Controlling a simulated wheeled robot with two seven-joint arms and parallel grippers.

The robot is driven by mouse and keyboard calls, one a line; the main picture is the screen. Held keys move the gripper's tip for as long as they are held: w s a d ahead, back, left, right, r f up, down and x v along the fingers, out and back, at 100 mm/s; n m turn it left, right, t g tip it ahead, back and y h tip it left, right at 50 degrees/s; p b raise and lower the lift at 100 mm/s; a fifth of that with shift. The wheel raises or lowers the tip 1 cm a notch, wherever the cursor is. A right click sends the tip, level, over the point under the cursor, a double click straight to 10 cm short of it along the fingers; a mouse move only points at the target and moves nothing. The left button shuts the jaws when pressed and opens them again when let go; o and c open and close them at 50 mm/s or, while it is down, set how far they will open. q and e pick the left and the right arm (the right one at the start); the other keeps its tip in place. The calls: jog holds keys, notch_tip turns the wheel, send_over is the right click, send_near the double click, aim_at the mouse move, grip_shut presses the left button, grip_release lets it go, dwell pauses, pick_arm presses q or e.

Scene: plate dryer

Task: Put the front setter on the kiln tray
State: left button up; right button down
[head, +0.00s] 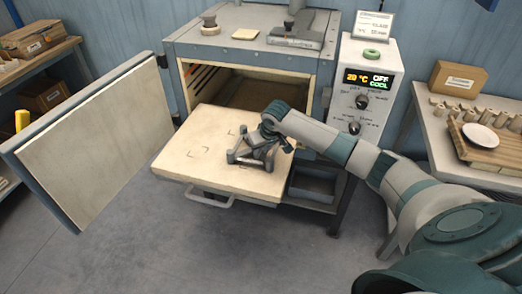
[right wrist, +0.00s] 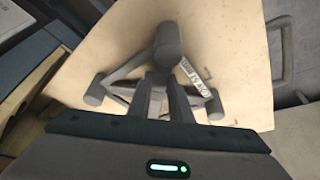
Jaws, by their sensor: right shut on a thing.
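My right gripper (head: 267,143) is shut on the setter. In the right wrist view, the fingers (right wrist: 168,98) close on the setter (right wrist: 166,43), with the tray (right wrist: 232,40) behind it. A label shows on one arm. I cannot tell whether its feet touch the tray. My left gripper is out of view.
The kiln door (head: 95,145) stands open at the left. A control box (head: 365,90) reading 28 °C, OFF and COOL is right of the kiln. A blue-grey bin (head: 312,184) sits under the tray's right side. A side table (head: 437,125) holds a plate and several cylinders.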

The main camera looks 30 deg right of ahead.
jog(key=c, duration=1.6)
grip_release()
jog(key=b+v, duration=0.2)
jog(key=v, duration=1)
